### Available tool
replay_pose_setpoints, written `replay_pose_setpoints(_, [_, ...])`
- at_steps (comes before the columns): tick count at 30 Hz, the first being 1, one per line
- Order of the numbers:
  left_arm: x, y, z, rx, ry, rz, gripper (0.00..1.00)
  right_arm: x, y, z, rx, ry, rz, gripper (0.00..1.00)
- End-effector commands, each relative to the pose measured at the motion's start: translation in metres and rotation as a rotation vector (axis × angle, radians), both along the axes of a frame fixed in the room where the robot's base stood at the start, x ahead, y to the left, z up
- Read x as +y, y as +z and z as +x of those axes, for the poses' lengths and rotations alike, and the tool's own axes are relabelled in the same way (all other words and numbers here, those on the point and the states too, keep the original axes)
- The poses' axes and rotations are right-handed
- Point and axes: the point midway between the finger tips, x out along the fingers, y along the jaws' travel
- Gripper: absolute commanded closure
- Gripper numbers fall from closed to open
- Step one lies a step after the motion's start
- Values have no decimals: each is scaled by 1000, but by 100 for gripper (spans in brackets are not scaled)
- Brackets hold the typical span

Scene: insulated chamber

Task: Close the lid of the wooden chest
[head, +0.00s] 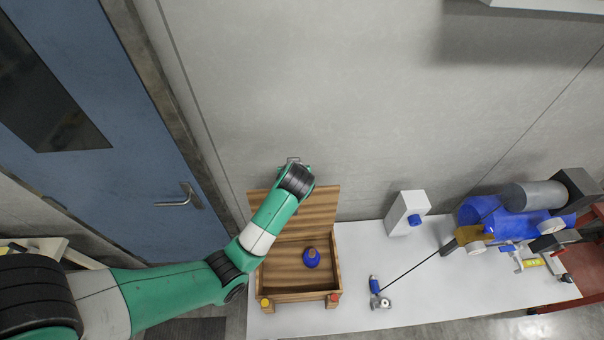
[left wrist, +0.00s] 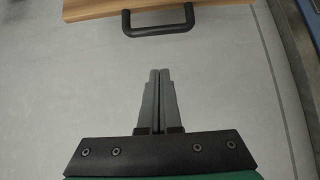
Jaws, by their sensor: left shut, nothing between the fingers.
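The wooden chest (head: 293,296) stands on a white table, and its lid (head: 322,203) is open, raised at the back toward the wall. The lid's edge (left wrist: 220,5) with a black bar handle (left wrist: 158,31) shows at the top of the left wrist view. My left gripper (left wrist: 158,72) is shut and empty, with its fingertips pointing toward the handle and apart from it in the picture. In the head view my left arm reaches over the chest's left side, and its wrist hides part of the lid. A round blue flask (head: 311,259) sits inside the chest. My right gripper is not in view.
A white carton with a blue cap (head: 407,214) stands right of the chest. A small blue and silver item (head: 379,293) lies in front of it. Blue and grey equipment (head: 515,215) fills the table's right. The grey wall is close behind; a blue door (head: 110,95) is left.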

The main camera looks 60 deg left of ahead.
Motion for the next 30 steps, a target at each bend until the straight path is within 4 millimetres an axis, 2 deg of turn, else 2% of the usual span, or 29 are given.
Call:
replay_pose_setpoints(4, [3,-3,3,-3,-1,2,100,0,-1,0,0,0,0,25])
replay_pose_setpoints(8, [13,-14,7,-1,1,2,100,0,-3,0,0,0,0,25])
replay_pose_setpoints(20, [65,-73,31,-4,-1,2,100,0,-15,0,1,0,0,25])
replay_pose_setpoints(21, [54,-69,27,-6,-4,3,100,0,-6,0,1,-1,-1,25])
replay_pose_setpoints(24, [40,-70,20,-6,-5,4,100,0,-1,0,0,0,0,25])
replay_pose_setpoints(30, [28,-73,15,-7,-2,4,100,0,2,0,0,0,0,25])
